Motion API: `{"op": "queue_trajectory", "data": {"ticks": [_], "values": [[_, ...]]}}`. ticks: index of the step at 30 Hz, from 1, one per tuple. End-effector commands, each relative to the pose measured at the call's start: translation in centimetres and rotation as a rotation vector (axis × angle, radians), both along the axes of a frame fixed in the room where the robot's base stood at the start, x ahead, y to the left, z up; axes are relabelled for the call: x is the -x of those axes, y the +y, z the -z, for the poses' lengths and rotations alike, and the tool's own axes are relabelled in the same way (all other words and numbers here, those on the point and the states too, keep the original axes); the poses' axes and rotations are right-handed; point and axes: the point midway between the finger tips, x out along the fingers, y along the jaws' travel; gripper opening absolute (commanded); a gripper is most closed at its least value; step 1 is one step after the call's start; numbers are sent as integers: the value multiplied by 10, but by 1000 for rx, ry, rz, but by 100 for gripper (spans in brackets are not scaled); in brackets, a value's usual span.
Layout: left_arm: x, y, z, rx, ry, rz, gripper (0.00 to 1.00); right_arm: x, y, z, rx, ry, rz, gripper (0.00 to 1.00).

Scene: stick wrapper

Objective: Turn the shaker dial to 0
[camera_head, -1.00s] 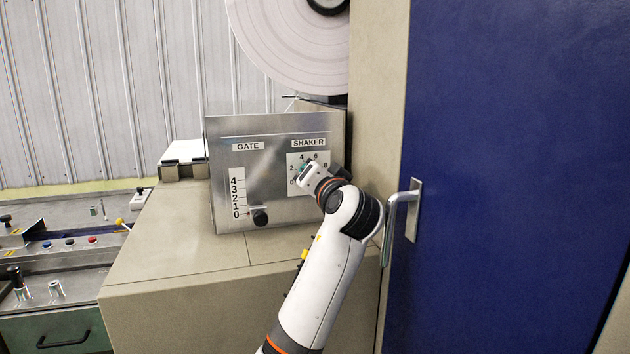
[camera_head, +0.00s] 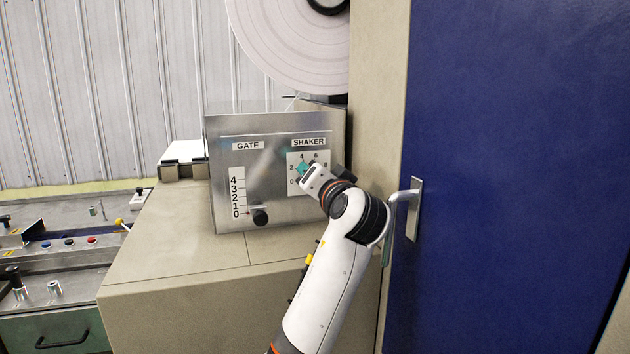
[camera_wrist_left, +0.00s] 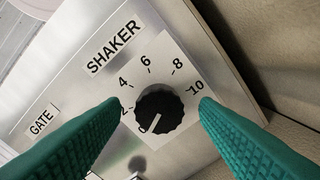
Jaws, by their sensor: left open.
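The shaker dial (camera_wrist_left: 160,110) is a black ribbed knob on a white scale plate (camera_wrist_left: 185,62) marked up to 10. Its white pointer line aims down-left, at or very near the 0 mark. My left gripper (camera_wrist_left: 160,103) has its two teal fingers spread, one on each side of the knob, with visible gaps to it. In the head view, my left gripper (camera_head: 303,170) is in front of the shaker plate (camera_head: 294,158), and its white body hides the knob and part of the scale. My right gripper is in neither view.
The metal panel (camera_head: 230,130) also carries a gate scale with a black gate knob (camera_head: 260,217) at lower left. A blue door (camera_head: 510,150) with a metal handle (camera_head: 412,205) stands close right of my arm. A large paper roll (camera_head: 290,40) hangs above.

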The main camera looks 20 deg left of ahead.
Motion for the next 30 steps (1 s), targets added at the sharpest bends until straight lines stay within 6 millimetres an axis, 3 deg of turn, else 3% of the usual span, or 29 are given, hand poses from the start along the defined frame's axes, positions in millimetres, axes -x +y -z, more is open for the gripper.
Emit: {"op": "queue_trajectory", "data": {"ticks": [9, 22, 26, 30], "values": [[41, -28, 1, 1, 2, 2, 56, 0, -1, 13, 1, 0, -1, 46], [47, -32, -1, 1, 3, 0, 56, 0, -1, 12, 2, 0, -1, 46], [47, -32, -14, 2, 2, 0, 56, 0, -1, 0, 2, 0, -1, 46], [47, -32, -40, 1, 3, 0, 56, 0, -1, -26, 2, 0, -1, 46]]}}
